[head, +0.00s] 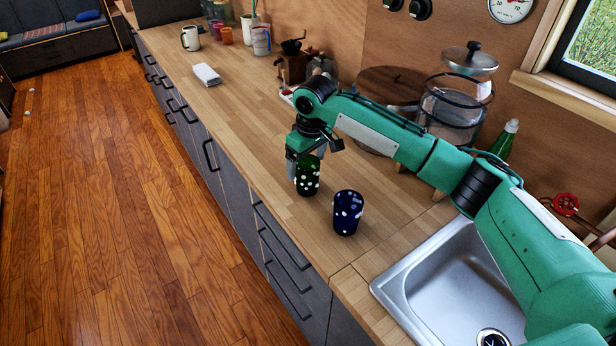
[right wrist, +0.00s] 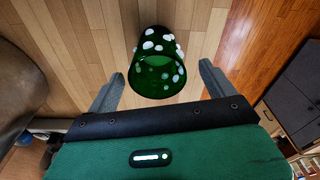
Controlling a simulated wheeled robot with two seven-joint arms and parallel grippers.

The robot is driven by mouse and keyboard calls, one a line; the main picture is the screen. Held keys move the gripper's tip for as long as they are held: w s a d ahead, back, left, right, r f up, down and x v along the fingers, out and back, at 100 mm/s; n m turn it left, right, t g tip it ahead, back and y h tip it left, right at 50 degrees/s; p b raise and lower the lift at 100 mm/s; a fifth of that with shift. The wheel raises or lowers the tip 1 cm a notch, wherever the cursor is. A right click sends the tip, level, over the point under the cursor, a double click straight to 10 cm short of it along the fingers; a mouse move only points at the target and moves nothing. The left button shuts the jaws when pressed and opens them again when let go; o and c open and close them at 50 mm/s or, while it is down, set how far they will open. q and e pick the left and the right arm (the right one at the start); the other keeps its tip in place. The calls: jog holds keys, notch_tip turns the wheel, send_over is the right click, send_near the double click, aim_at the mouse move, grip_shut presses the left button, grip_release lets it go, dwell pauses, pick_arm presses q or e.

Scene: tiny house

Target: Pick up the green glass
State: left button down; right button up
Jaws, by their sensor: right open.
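The green glass (head: 308,176) with white dots stands upright on the wooden counter (head: 245,140). My right gripper (head: 307,168) is directly above and around it, pointing down, and partly hides its top in the head view. In the right wrist view the green glass (right wrist: 157,68) lies ahead of and between the two open fingers of the gripper (right wrist: 160,88). A gap shows between the glass and each finger, so it is not gripped. My left gripper does not show.
A dark blue dotted glass (head: 347,213) stands close by on the right. A steel sink (head: 450,290) is at the front right. A coffee grinder (head: 294,65), a glass dispenser (head: 455,105) and a green bottle (head: 503,140) stand behind. A white box (head: 206,75) lies farther left.

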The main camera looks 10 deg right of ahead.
jog(key=shift+f+p, duration=0.35)
jog(key=shift+f, duration=0.4)
jog(key=f, duration=0.3)
jog(key=shift+w+d+f+p, duration=0.1)
jog(key=shift+w+f+p, duration=0.15)
jog(key=shift+p, duration=0.15)
jog(key=shift+f, duration=0.2)
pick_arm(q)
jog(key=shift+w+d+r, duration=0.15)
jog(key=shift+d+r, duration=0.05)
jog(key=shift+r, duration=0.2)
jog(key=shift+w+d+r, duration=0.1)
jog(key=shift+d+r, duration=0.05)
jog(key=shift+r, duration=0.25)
pick_arm(e)
jog(key=c, duration=1.2)
jog(key=shift+r, duration=0.25)
